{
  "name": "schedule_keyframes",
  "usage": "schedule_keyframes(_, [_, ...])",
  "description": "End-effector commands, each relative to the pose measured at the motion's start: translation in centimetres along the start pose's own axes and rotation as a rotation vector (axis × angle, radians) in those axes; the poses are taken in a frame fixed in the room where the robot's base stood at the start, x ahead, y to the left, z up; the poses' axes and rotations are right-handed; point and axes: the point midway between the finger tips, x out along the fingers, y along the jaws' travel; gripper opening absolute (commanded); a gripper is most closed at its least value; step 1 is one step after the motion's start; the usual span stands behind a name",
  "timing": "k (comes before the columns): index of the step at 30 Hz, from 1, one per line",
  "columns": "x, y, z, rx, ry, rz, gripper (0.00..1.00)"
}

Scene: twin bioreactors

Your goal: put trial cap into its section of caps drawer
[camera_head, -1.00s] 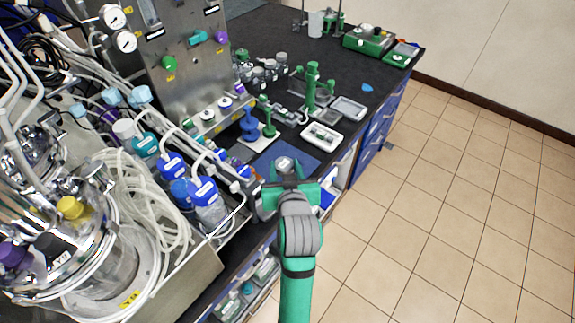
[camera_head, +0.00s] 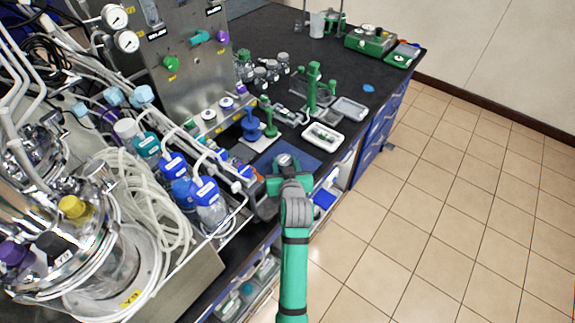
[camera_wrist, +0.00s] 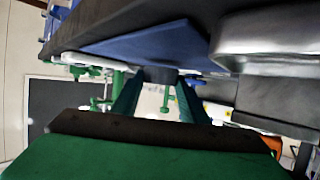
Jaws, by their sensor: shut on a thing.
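In the head view the gripper's own body hides most of the held piece. An open drawer (camera_head: 249,286) with small items in sections shows below the bench front, left of my arm. I cannot read its section labels.
The blue mat (camera_head: 299,151) lies on the black bench. A white tray (camera_head: 323,136), a green stand (camera_head: 314,90) and blue-capped bottles (camera_head: 207,196) stand nearby. A white open compartment (camera_head: 326,191) with a blue item is right of the gripper. The tiled floor (camera_head: 440,210) is clear.

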Motion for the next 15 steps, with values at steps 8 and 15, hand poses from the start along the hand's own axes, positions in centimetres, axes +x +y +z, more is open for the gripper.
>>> schedule_keyframes(8, [0.34,0.02,0.79,0.001,0.001,0.000,0.19])
schedule_keyframes(15, [0.41,0.00,1.00,0.001,0.001,0.000,0.58])
